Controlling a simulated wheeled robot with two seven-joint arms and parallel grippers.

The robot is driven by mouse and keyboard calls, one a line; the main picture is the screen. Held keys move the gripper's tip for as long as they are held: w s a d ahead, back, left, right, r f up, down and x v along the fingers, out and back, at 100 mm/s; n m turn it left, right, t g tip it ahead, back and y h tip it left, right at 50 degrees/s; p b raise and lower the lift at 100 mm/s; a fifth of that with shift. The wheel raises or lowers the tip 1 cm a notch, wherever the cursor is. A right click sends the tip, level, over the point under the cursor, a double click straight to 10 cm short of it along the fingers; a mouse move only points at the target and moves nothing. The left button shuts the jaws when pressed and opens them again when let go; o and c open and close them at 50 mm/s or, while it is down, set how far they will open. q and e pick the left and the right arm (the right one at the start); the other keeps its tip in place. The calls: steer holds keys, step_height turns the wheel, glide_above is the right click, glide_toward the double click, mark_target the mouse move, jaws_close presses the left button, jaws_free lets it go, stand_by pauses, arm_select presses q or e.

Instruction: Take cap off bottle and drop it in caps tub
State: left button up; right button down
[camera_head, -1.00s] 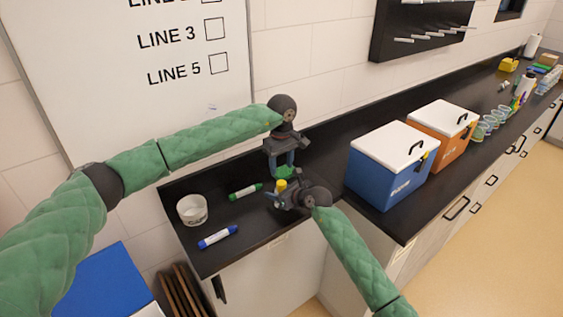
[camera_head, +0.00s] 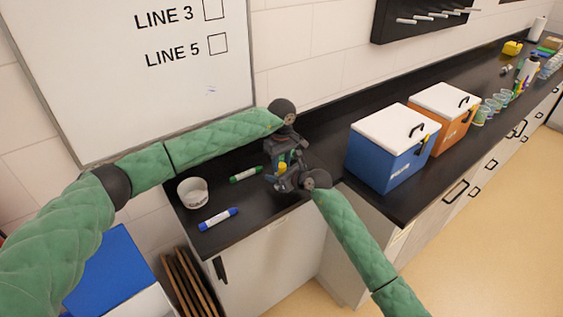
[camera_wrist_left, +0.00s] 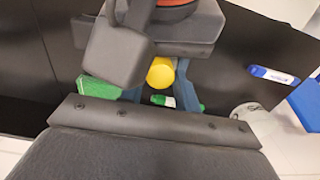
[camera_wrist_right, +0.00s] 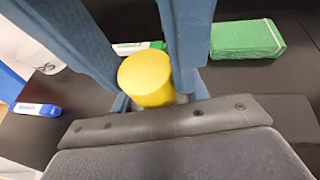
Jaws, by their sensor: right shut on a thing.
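The yellow cap (camera_head: 282,168) sits between my two grippers; it also shows in the left wrist view (camera_wrist_left: 160,73) and right wrist view (camera_wrist_right: 146,77). The bottle under it is mostly hidden. My right gripper (camera_head: 283,180) is shut on the bottle below the cap. My left gripper (camera_head: 284,163) points down from above, its fingers open on both sides of the cap. I cannot tell whether they touch it. A white round tub (camera_head: 192,192), apparently the caps tub, stands at the left of the counter.
A green marker (camera_head: 246,174) and a blue marker (camera_head: 218,219) lie between the tub and the grippers. A green block (camera_wrist_right: 248,38) is beside the bottle. A blue cooler (camera_head: 388,150) and an orange cooler (camera_head: 452,130) stand to the right.

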arm_select(q)
steer(key=c, duration=0.4)
steer(key=shift+n, duration=1.7)
steer(key=o, duration=1.1)
steer(key=shift+c, duration=0.2)
